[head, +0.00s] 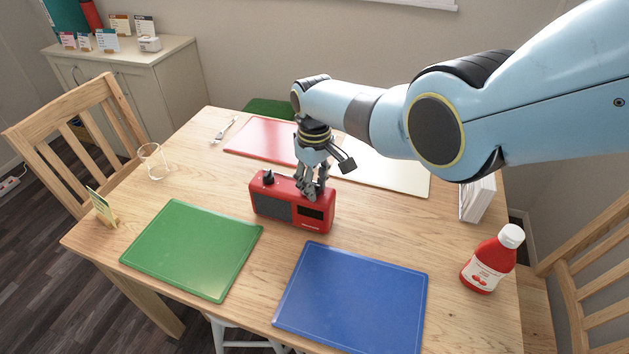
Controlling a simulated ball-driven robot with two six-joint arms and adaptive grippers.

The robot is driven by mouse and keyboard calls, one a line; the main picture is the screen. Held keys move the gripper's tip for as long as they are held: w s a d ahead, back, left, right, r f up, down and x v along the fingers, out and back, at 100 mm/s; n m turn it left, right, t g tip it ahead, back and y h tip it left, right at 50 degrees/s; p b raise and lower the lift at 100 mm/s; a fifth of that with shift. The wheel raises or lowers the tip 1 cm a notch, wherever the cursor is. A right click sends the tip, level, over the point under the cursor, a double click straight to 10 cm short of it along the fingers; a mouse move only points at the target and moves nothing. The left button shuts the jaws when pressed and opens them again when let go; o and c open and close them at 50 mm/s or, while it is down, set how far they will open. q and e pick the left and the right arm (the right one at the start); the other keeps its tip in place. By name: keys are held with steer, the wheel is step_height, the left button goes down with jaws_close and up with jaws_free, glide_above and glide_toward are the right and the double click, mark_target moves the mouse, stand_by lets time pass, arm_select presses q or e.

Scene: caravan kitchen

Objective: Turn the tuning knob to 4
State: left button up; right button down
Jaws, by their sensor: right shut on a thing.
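A red radio (284,215) stands upright on the wooden table, with a dark speaker grille on its front left and a dark display at its front right. A black knob (268,177) sticks up from its top left and is free. My right gripper (313,196) points down onto the radio's top right, its fingers shut around what I take to be the tuning knob. The fingers hide that knob, and I cannot read any number or pointer setting. My left gripper is not in view.
Green (193,248), blue (352,298), red (262,139) and cream (388,171) placemats lie around the radio. A ketchup bottle (489,262) stands at the right, a glass (153,161) and card holder (101,207) at the left. A white napkin holder (478,198) is at the right edge.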

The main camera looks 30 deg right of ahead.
steer(key=m, duration=0.4)
steer(key=shift+m, duration=0.3)
steer(key=m, duration=0.3)
steer(key=shift+m+p, duration=0.3)
steer(key=shift+p, duration=0.05)
steer(key=m, duration=0.4)
steer(key=shift+m, duration=0.3)
steer(key=m, duration=0.4)
steer(key=shift+a, duration=0.1)
steer(key=m, duration=0.4)
steer(key=shift+w, duration=0.1)
steer(key=m, duration=0.4)
steer(key=shift+m+p, duration=0.3)
steer(key=m, duration=0.4)
steer(key=shift+m, duration=2.3)
